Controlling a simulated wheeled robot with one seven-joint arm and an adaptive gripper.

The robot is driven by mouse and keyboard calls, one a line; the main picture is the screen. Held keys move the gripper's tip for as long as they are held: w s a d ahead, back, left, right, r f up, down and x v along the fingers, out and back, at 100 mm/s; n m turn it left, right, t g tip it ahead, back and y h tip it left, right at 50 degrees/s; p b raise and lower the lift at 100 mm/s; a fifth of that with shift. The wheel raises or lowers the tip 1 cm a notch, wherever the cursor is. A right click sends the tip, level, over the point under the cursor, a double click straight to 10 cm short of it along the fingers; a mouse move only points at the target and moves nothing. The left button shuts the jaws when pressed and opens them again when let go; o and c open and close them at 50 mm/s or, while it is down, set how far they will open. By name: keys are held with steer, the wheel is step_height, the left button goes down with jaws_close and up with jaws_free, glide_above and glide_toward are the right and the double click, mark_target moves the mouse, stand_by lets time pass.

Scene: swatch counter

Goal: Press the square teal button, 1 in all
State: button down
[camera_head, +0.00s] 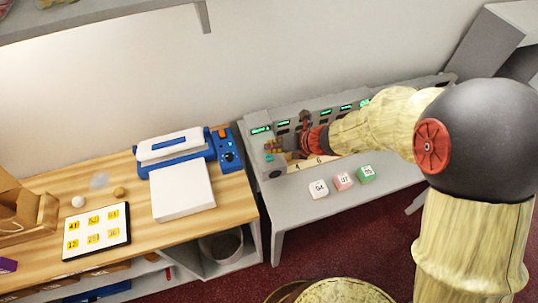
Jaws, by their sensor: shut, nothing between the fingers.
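A grey console (256,123) with several green-lit displays stands against the wall on a grey table. Small coloured buttons (273,146) sit near its left end. A tiny teal spot (269,157) shows there, but it is too small to tell whether it is the square teal button. My arm reaches in from the right, and my gripper (301,143) is at the console's left part, just right of the coloured buttons. It is shut and empty. It hides part of the console behind it. I cannot tell whether it touches anything.
White, pink and green lettered cubes (342,181) stand on the grey table (290,208) in front of the console. A wooden counter to the left holds a white and blue machine (180,147), a blue control box (229,155) and a swatch board (96,231).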

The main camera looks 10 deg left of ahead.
mark_target(271, 155)
steer(key=shift+r+p, duration=1.95)
steer(key=shift+r, duration=0.35)
steer(key=shift+f, duration=0.1)
